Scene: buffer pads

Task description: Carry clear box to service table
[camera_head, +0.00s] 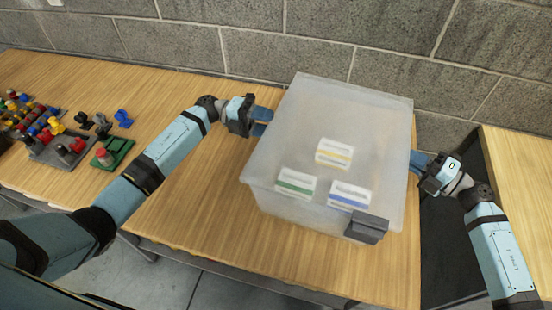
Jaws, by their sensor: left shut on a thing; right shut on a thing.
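The clear box (305,130) is a large translucent bin with a grey latch on its front edge. Three small labelled packs with yellow, green and blue bands show through it. My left gripper (264,122) is shut on the box's left side. My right gripper (418,162) is shut on its right side. The box is over the right part of the wooden table (185,215); I cannot tell whether it touches the top.
Coloured parts on grey trays (45,150) and a green plate (113,152) lie at the table's left. Another wooden table (520,160) stands at the right across a dark gap. A grey block wall (330,35) runs behind.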

